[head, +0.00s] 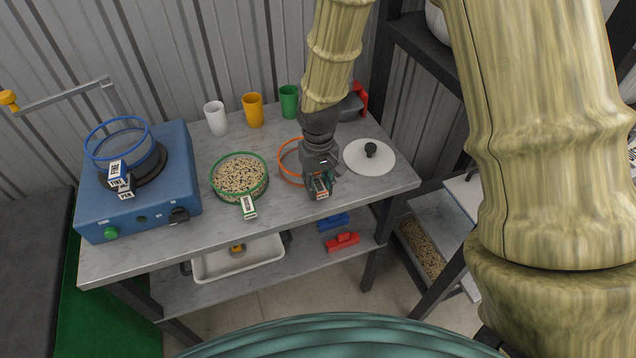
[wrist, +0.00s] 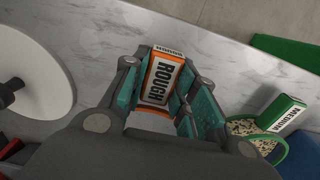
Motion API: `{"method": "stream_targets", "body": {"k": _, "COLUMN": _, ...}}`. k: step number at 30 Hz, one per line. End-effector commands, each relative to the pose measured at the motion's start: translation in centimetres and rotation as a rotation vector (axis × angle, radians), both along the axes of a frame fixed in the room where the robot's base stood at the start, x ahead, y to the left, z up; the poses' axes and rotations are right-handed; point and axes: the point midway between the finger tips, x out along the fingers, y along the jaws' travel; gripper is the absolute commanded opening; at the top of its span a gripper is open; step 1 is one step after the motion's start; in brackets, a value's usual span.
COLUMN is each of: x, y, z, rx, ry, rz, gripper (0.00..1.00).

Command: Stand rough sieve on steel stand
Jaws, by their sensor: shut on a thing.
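The rough sieve (head: 284,150) has an orange rim and shows in part at the right of the worktop, partly hidden behind my gripper. My gripper (head: 320,184) points down there and is shut on the sieve's orange tag. In the wrist view, the tag (wrist: 160,79) reads ROUGH and sits between the finger pads. I cannot tell whether the sieve touches the worktop or hangs just above it. I cannot make out the steel stand for sure in either view.
A green-rimmed medium sieve of seeds (head: 240,175) is left of my gripper. A white lid (head: 370,158) lies close on the right. Several cups stand behind. A blue machine (head: 160,205) at left bears the blue-rimmed fine sieve (head: 117,142).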

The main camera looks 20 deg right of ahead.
Motion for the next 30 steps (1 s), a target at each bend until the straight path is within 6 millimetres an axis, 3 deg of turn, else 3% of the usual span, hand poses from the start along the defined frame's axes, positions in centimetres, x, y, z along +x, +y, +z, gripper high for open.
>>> {"method": "stream_targets", "body": {"k": 6, "x": 0.0, "y": 0.0, "z": -0.3, "rx": 0.000, "ry": 0.000, "rz": 0.000, "gripper": 0.00}}
{"method": "stream_targets", "body": {"k": 7, "x": 0.0, "y": 0.0, "z": -0.2, "rx": 0.000, "ry": 0.000, "rz": 0.000, "gripper": 0.33}}
{"method": "stream_targets", "body": {"k": 10, "x": 0.0, "y": 0.0, "z": -0.2, "rx": 0.000, "ry": 0.000, "rz": 0.000, "gripper": 0.49}}
{"method": "stream_targets", "body": {"k": 23, "x": 0.0, "y": 0.0, "z": 0.3, "rx": 0.000, "ry": -0.001, "rz": 0.000, "gripper": 0.49}}
{"method": "stream_targets", "body": {"k": 30, "x": 0.0, "y": 0.0, "z": 2.8, "rx": 0.001, "ry": -0.003, "rz": -0.001, "gripper": 0.49}}
